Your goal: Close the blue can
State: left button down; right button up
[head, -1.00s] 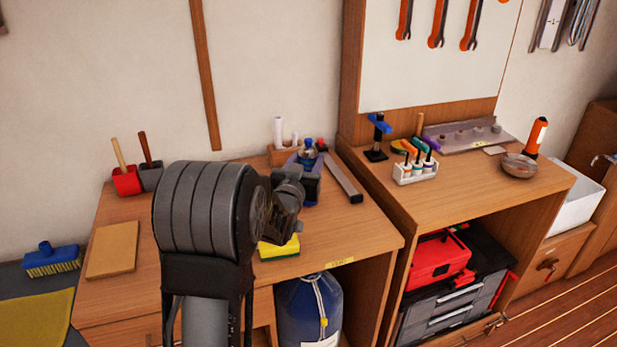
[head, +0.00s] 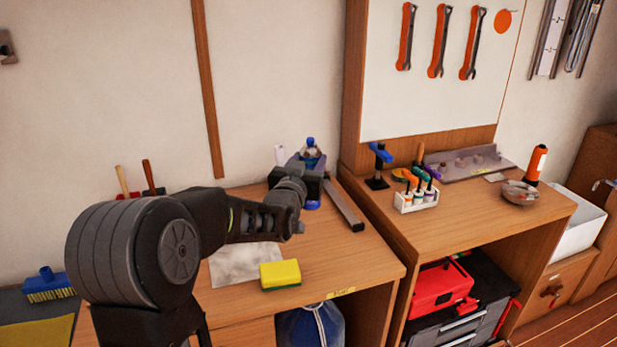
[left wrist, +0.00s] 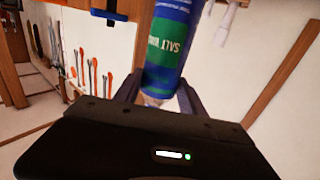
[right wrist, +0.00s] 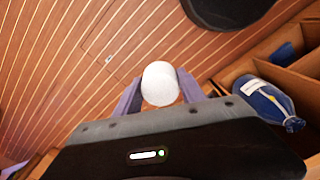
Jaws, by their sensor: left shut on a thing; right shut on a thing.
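The blue can (left wrist: 168,48) has a green band with white lettering. In the left wrist view it stands between my left fingers (left wrist: 158,95), which are shut on it; its near end is pale. In the head view my left gripper (head: 311,178) is over the back of the left bench, with blue parts showing above and below it. My right gripper (right wrist: 160,88) is shut on a white rounded thing (right wrist: 160,83) in the right wrist view, above the wood floor. I cannot tell for sure whether it is the can's lid. My right gripper is out of the head view.
A yellow sponge (head: 280,274) and a grey cloth (head: 245,264) lie on the left bench. A grey bar (head: 343,205) lies right of my left gripper.

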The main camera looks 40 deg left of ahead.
pick_arm(q)
jog(key=shift+r, duration=0.9)
pick_arm(e)
jog(key=shift+r, duration=0.1)
pick_arm(q)
jog(key=shift+f, duration=0.1)
pick_arm(e)
jog(key=shift+s, duration=0.1)
